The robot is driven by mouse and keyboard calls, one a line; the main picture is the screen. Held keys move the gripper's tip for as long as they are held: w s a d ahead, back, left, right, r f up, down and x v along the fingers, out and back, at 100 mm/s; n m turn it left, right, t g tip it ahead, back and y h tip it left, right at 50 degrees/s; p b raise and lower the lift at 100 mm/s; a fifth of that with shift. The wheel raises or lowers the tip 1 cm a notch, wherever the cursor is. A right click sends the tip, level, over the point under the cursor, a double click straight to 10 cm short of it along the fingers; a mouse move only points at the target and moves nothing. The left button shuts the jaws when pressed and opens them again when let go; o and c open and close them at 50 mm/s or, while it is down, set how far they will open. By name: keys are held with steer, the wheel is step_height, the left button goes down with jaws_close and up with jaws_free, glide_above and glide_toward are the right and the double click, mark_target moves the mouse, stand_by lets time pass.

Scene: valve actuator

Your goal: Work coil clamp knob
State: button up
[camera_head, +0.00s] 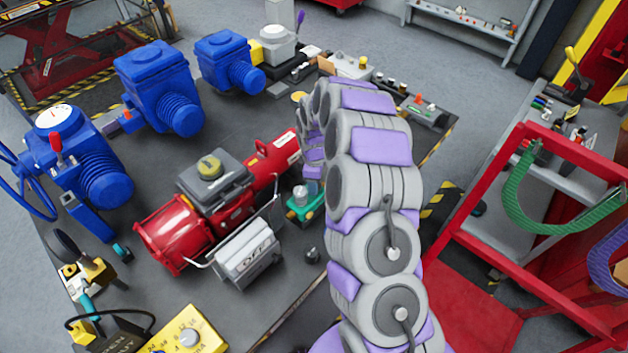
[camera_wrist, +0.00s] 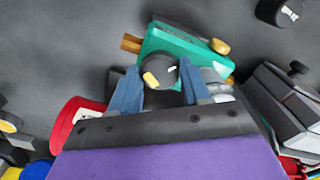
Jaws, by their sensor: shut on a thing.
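The teal coil clamp (camera_wrist: 195,52) lies on the dark table in the wrist view, with brass-coloured parts at its left and right ends. Its dark round knob (camera_wrist: 160,70), with a yellowish mark, faces my gripper (camera_wrist: 158,82). The two blue fingers stand on either side of the knob and are shut on it. In the head view the clamp (camera_head: 298,213) shows as a small teal block beside the red actuator, below the bend of my arm. My gripper cannot be made out clearly there.
A red actuator (camera_head: 172,232) with a grey box lies left of the clamp. Blue actuators (camera_head: 157,85) stand along the table's far left. A yellow meter (camera_head: 185,336) sits at the front. A red frame (camera_head: 470,190) with hanging hoses stands right of the table.

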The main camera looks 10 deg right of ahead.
steer(key=m, duration=0.4)
steer(key=shift+w+r+m, duration=0.2)
steer(key=shift+m, duration=0.1)
steer(key=m+p, duration=0.1)
steer(key=m, duration=0.3)
steer(key=shift+m, duration=0.3)
steer(key=o, duration=0.8)
steer(key=shift+f, duration=0.1)
steer(key=shift+o, duration=1.3)
steer(key=shift+d, duration=0.1)
steer(key=shift+s+f, duration=0.1)
